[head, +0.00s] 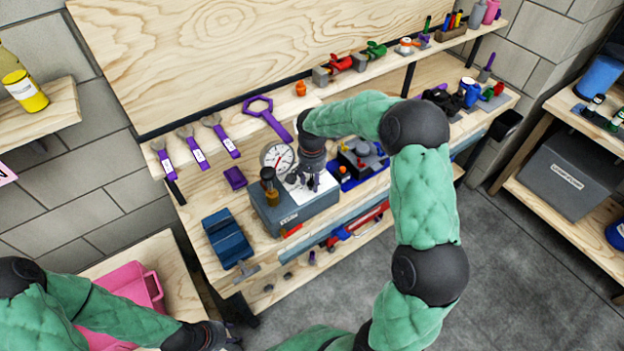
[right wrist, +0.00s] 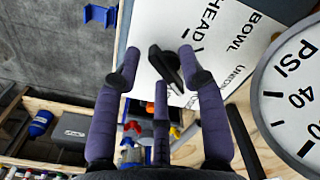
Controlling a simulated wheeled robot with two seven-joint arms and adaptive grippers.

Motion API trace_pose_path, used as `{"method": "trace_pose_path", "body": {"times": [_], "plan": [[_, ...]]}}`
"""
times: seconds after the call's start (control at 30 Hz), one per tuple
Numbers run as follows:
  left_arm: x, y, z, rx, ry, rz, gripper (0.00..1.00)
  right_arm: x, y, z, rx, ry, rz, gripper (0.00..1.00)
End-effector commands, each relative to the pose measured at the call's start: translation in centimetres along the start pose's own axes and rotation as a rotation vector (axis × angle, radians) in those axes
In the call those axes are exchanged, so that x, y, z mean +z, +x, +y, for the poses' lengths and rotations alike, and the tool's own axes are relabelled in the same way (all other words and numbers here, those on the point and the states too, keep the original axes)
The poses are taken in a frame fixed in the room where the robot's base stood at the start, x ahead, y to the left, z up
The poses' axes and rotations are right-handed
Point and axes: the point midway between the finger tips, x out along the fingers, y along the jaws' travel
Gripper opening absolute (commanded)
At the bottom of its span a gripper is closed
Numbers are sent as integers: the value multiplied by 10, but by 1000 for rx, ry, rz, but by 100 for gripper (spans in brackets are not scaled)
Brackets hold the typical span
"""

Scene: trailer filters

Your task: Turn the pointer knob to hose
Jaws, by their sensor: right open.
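The black pointer knob (right wrist: 165,66) stands on a white label plate (right wrist: 208,50) in the right wrist view. The plate reads HEAD, BOWL and part of UNION; I see no HOSE label. I cannot tell which end of the knob points. My right gripper (right wrist: 159,68) is open, its purple fingers spread on either side of the knob, with a third finger below it; contact is unclear. In the head view my right gripper (head: 309,172) is over the grey box (head: 285,212) and hides the knob. My left gripper (head: 220,336) is at the bottom left, its fingers unclear.
A pressure gauge (head: 278,157) stands at the box's back left and shows close beside my right gripper in the wrist view (right wrist: 292,95).

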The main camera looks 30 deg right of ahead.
Motion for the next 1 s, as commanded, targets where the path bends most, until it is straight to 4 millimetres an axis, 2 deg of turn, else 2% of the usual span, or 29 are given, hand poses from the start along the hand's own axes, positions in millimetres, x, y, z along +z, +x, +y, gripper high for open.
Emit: {"method": "trace_pose_path", "body": {"times": [0.13, 0.23, 0.7, 0.83, 1.0], "plan": [[0, 0, 0, 0, 0, 0, 40, 0, -2, 0, 0, 0, 0, 41], [0, 0, 0, 0, 0, 0, 40, 0, -12, 0, 0, 0, 2, 41], [0, 0, 0, 0, 0, 0, 40, 0, -97, -1, -2, 0, 2, 41], [0, 0, 0, 0, 0, 0, 40, -1, -112, 0, -1, 1, 1, 41], [0, 0, 0, 0, 0, 0, 40, 0, -120, 0, -1, 0, 1, 41]]}}
